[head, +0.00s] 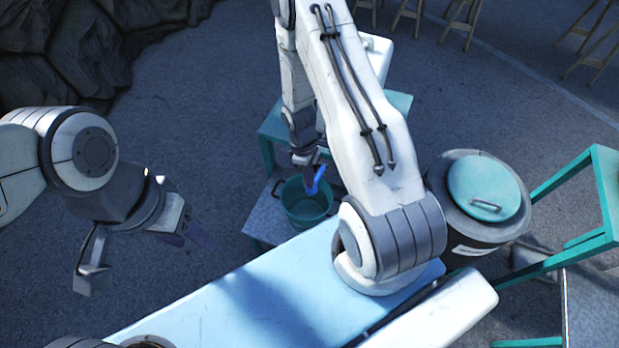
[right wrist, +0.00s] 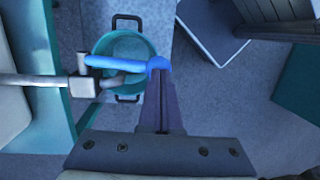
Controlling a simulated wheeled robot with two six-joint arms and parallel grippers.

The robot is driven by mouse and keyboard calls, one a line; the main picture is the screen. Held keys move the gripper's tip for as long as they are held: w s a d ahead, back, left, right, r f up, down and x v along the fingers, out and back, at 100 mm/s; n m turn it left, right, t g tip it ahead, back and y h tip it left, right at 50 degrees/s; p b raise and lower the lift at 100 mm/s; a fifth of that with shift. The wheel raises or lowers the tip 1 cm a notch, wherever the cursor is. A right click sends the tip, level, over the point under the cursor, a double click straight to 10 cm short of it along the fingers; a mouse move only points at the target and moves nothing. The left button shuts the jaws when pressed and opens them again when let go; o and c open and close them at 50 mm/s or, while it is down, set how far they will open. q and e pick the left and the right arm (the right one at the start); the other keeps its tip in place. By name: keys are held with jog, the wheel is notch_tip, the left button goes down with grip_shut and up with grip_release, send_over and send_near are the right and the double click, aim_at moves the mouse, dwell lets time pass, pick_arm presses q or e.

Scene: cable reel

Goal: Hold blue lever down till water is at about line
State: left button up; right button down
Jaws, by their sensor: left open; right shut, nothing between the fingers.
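The blue lever (head: 316,181) sits above a teal pot with dark handles (head: 307,216). In the right wrist view the blue lever (right wrist: 115,62) lies across the pot (right wrist: 138,46), joined to a grey pipe and tap (right wrist: 40,80). My right gripper (head: 307,160) is shut and empty, its tips (right wrist: 160,78) at the lever's rounded free end; I cannot tell whether they press on it. The pot's inside looks teal; no line or clear water level can be made out. My left gripper (head: 145,252) is open and empty, left of the pot.
The pot stands on a low grey platform (head: 262,216) by a teal stand (head: 398,101). A dark barrel with a teal lid (head: 484,188) and a teal frame (head: 606,190) are at the right. Rocks (head: 60,50) are at upper left. Open ground lies between.

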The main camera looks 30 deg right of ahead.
jog(key=shift+f, duration=0.1)
jog(key=shift+s+a+f+b, duration=0.2)
jog(key=shift+a+f+b, duration=0.05)
jog(key=shift+f+b, duration=0.25)
jog(key=shift+s+a+f+b, duration=0.2)
jog(key=shift+a+f+b, duration=0.05)
jog(key=shift+f+b, duration=0.25)
notch_tip(320, 180, down, 6)
jog(key=s+a+b, duration=0.1)
jog(key=b, duration=0.4)
jog(key=shift+a+f, duration=0.2)
jog(key=shift+w, duration=0.1)
dwell(5.8)
